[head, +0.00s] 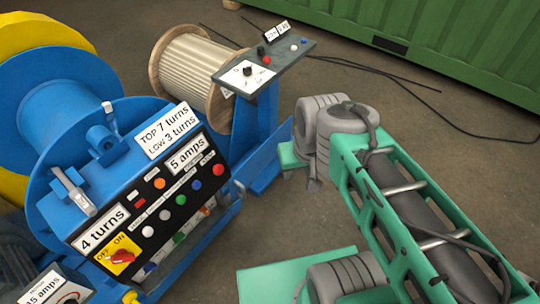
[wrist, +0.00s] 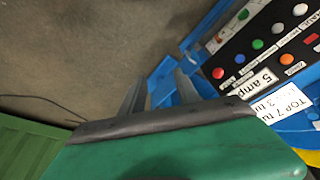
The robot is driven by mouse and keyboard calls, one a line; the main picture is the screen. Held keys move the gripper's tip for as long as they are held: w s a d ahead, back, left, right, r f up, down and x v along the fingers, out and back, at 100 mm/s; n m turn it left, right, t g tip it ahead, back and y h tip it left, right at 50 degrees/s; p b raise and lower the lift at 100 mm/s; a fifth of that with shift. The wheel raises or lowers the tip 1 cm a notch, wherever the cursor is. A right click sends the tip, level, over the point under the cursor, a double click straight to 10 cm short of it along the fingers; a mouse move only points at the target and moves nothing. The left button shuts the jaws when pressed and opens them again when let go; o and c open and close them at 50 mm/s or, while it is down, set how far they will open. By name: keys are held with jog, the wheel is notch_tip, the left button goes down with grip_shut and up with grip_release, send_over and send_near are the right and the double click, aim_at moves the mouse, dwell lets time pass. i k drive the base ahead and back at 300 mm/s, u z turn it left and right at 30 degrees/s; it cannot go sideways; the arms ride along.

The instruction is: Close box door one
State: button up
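No box door can be clearly made out in either view. The blue machine's control box (head: 155,205) stands at the left in the head view, with coloured buttons and label plates on its black panel. That panel (wrist: 262,45) also shows upside down at the upper right of the wrist view. My gripper (wrist: 162,80) shows two grey fingers apart with nothing held between them. A blue part of the machine lies behind the fingers in the picture, and no contact is visible. In the head view my green arm fills the right, and the fingers are not clearly visible.
A rope spool (head: 195,70) and a small grey panel on a blue stand (head: 265,68) are behind the control box. A green corrugated container (head: 440,40) stands at the back right. Black cables (head: 410,90) lie on the brown floor.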

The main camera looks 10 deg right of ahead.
aim_at(243, 177)
jog(key=z, duration=0.5)
jog(key=i, duration=0.6)
jog(key=u, duration=2.3)
